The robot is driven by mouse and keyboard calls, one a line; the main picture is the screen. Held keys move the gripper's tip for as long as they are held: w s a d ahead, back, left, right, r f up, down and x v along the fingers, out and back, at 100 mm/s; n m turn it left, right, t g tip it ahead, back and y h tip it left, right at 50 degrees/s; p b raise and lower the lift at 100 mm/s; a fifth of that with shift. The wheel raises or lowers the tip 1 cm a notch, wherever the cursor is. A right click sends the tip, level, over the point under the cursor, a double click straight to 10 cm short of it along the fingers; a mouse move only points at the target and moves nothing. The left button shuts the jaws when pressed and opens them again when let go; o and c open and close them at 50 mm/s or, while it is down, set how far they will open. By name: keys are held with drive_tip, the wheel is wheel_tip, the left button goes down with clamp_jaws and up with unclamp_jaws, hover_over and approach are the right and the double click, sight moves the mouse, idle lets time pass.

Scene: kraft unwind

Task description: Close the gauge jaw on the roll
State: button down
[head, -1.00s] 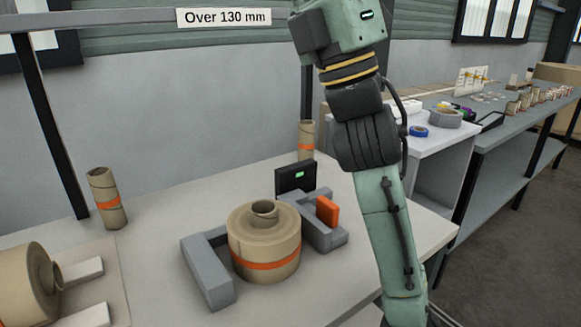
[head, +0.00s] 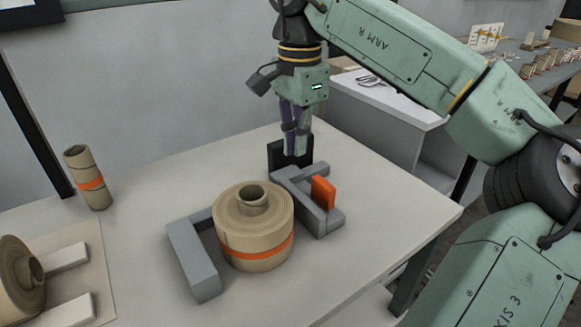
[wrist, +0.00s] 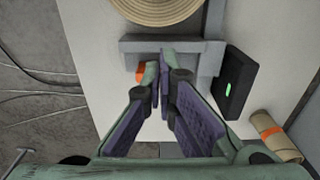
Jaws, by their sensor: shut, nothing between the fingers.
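The gauge is a grey frame with a fixed jaw (head: 193,262) left of the roll and a movable jaw (head: 292,190) on its right, which carries an orange tab (head: 323,192). The kraft roll (head: 252,235), banded orange, stands between the jaws. In the wrist view, a narrow strip of table shows between the roll (wrist: 165,8) and the movable jaw (wrist: 135,46). The orange tab (wrist: 141,72) is partly hidden by a finger there. My gripper (head: 294,152) is shut and empty, pointing down above the movable jaw's side, beside the black display (head: 276,156).
A big roll (head: 15,275) lies on a cradle at the front left. The table's right front (head: 385,215) is clear.

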sight(283, 190)
wheel_tip(283, 190, down, 10)
drive_tip(key=shift+r+p, duration=0.1)
drive_tip(key=shift+p, duration=0.75)
drive_tip(key=shift+s+a+b, duration=0.6)
drive_tip(key=shift+s+a, duration=0.3)
drive_tip(key=shift+a, duration=0.3)
drive_tip(key=shift+s+a, duration=0.15)
